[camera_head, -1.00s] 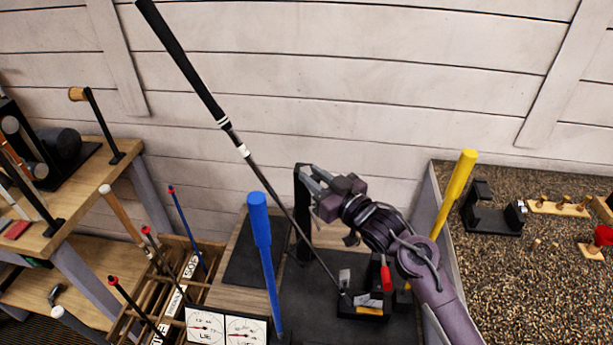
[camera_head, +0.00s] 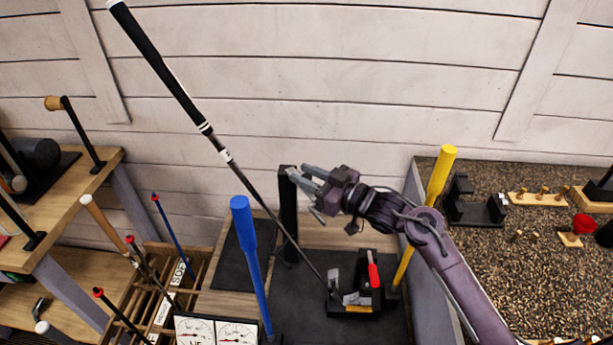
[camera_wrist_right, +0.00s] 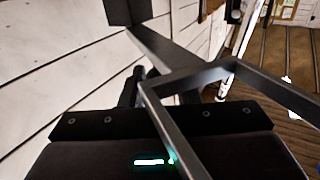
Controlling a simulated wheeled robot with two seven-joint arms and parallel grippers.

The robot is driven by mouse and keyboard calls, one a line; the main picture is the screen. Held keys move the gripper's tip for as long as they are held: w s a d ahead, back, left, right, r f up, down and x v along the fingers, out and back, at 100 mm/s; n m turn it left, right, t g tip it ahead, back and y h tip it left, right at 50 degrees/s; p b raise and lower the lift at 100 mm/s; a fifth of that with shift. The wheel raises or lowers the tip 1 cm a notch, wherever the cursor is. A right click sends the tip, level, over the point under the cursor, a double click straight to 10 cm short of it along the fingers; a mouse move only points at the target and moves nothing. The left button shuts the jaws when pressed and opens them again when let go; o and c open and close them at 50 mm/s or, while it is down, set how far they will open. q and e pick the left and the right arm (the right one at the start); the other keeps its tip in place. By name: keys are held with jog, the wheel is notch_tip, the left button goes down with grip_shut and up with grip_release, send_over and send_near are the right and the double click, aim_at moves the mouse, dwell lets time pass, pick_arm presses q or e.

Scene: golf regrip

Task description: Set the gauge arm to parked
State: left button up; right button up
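A black upright post (camera_head: 288,215) stands at the back of the dark bench mat; I take it to belong to the gauge arm, but nothing in view labels it. My right gripper (camera_head: 296,174) is beside the post's top in the head view, with a gap showing between its fingers. I cannot tell whether it touches the post. The right wrist view shows a dark angled metal bar (camera_wrist_right: 195,78) close in front of the gripper body. My left gripper is not in view.
A golf club (camera_head: 175,90) with a black grip leans diagonally past the post. A slotted rack of clubs (camera_head: 150,290) stands left.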

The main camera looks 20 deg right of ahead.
aim_at(311, 179)
jog(key=shift+o, duration=1.2)
jog(key=shift+s+d+f, duration=0.1)
jog(key=b+v, duration=0.2)
jog(key=v, duration=0.4)
jog(key=shift+s+d+f, duration=0.1)
jog(key=shift+s, duration=0.15)
jog(key=shift+s+d, duration=0.3)
jog(key=shift+s, duration=0.05)
